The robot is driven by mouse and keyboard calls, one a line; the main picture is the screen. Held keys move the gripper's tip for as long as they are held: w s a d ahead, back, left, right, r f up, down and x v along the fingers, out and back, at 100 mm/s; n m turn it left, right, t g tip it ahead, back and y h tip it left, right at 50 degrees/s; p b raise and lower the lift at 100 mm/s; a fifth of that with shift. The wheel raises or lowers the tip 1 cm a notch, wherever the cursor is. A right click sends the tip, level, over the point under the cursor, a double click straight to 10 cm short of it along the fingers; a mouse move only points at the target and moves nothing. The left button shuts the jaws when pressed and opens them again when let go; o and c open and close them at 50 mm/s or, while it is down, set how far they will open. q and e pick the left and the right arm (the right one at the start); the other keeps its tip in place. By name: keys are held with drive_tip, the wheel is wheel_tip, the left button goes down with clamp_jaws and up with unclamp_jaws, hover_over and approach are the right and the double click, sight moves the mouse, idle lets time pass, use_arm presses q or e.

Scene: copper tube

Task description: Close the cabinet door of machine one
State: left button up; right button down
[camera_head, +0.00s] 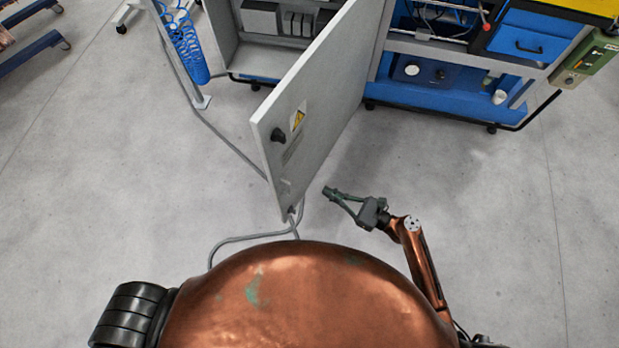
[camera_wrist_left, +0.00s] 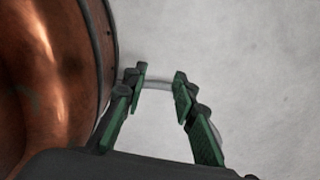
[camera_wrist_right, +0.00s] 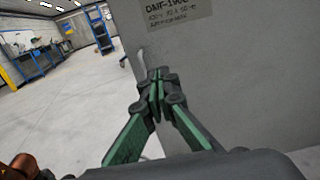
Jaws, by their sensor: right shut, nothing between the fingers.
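The grey cabinet door (camera_head: 325,100) stands wide open, swung out from the cabinet (camera_head: 275,25) toward me. It bears a black knob and a yellow warning sign near its free edge. My right gripper (camera_head: 328,191) is shut and empty, just right of the door's lower free end in the head view. In the right wrist view the shut fingertips (camera_wrist_right: 157,75) are in front of a grey panel (camera_wrist_right: 225,80) with a printed label; I cannot tell if they touch it. My left gripper (camera_wrist_left: 160,75) is open and empty beside my copper body, over the floor.
A blue machine frame (camera_head: 440,90) with drawers stands right of the cabinet. A post with a coiled blue hose (camera_head: 188,50) stands to the left. Grey cables (camera_head: 235,240) lie on the floor near the door's free end. The floor at right is clear.

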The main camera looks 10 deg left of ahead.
sight(286, 170)
drive_tip(key=b+x, duration=0.1)
drive_tip(key=x, duration=1.2)
drive_tip(key=shift+w+a, duration=0.1)
drive_tip(key=shift+a, duration=0.25)
drive_tip(key=shift+a, duration=0.1)
